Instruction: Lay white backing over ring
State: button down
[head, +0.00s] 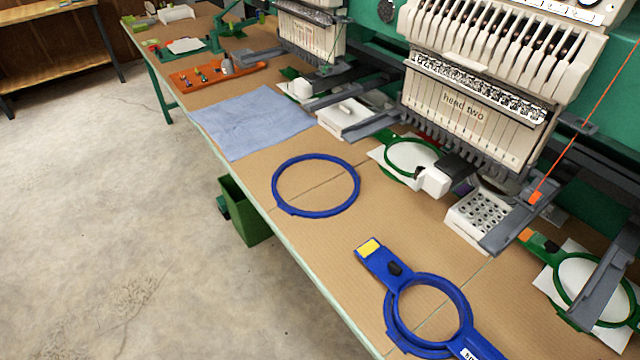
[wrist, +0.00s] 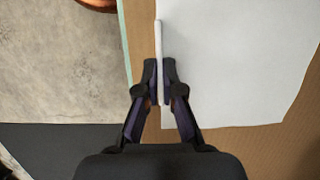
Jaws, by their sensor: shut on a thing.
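My gripper (wrist: 161,68) shows only in the wrist view. It is shut on the left edge of the white backing (wrist: 235,65), where a narrow raised strip stands between the fingertips. The backing spreads to the right over the brown tabletop; whether it touches the top, I cannot tell. In the head view, a loose blue ring (head: 275,190) lies flat on the table. Nearer, a blue fixture (head: 374,263) with a round opening and a yellow label lies at the bottom. Neither my gripper nor the held backing shows in the head view.
A blue cloth (head: 245,122) lies left of the machine marked head two (head: 470,110). Green hoops (head: 410,155) with white sheets sit below the machine. A green bin (head: 245,212) stands under the front edge. The tabletop around the loose ring is clear.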

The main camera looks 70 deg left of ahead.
jog(key=shift+r, duration=0.15)
jog(key=shift+a+p+v, duration=0.2)
jog(key=shift+a+v, duration=0.05)
jog(key=shift+v, duration=0.9)
jog(key=shift+a+p+v, duration=0.2)
jog(key=shift+a+v, duration=0.05)
jog(key=shift+v, duration=0.9)
jog(key=shift+s+r, duration=0.1)
jog(key=shift+s, duration=0.05)
jog(key=shift+a, duration=0.15)
